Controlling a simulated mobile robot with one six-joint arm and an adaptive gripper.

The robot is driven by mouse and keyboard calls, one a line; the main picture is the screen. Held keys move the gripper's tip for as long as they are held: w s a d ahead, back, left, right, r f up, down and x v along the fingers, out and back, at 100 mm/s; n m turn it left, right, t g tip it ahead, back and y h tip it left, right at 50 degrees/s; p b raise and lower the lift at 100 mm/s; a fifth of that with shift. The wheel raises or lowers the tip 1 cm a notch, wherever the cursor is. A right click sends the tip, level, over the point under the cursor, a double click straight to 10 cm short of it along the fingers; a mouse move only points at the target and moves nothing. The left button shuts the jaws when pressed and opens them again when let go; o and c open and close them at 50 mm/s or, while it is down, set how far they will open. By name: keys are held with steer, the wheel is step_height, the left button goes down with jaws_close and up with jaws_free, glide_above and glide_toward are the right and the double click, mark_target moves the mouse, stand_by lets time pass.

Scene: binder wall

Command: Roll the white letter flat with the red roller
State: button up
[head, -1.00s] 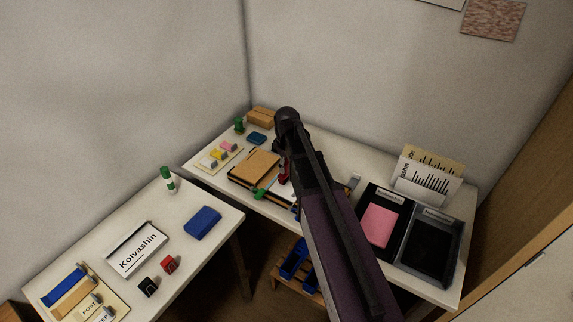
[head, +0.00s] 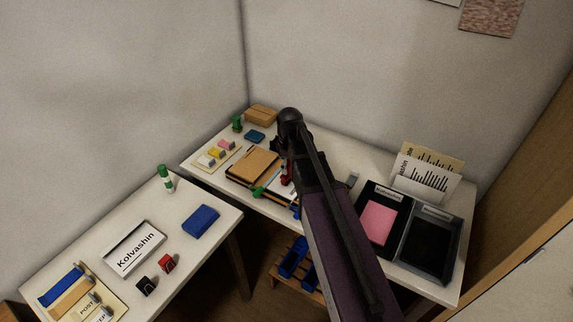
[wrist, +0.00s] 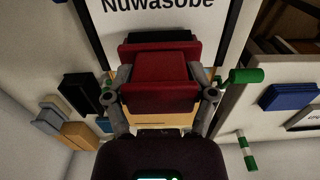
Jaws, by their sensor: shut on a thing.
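My gripper (wrist: 160,95) is shut on the red roller (wrist: 160,70), which sits between its two fingers in the wrist view. In the head view only a sliver of the red roller (head: 287,179) shows beside my arm. The white letter (wrist: 122,18) carries the name "Nuwasobe" and has a dark border. The roller is over its lower part in the wrist view, and I cannot tell whether it touches the paper. In the head view most of the letter (head: 281,191) is hidden by my arm.
A brown pad (head: 253,168) lies left of the letter, with a green-handled thing (head: 260,192) by its corner. Black trays (head: 431,240) and upright letters (head: 424,179) stand to the right. A second table (head: 185,260) at left holds a "Kolvashin" card (head: 134,249) and a blue block (head: 201,221).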

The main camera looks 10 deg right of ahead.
steer(key=shift+s+d, duration=0.3)
steer(key=shift+d, duration=0.05)
stand_by(0.4)
steer(key=shift+s+d, duration=0.65)
steer(key=shift+s, duration=0.05)
steer(key=shift+w+a, duration=0.1)
stand_by(0.4)
steer(key=shift+w+a, duration=0.7)
steer(key=shift+w, duration=0.05)
steer(key=shift+w+a, duration=0.1)
steer(key=shift+w+a+f, duration=0.1)
steer(key=shift+w+a, duration=0.55)
stand_by(0.4)
steer(key=shift+s, duration=0.1)
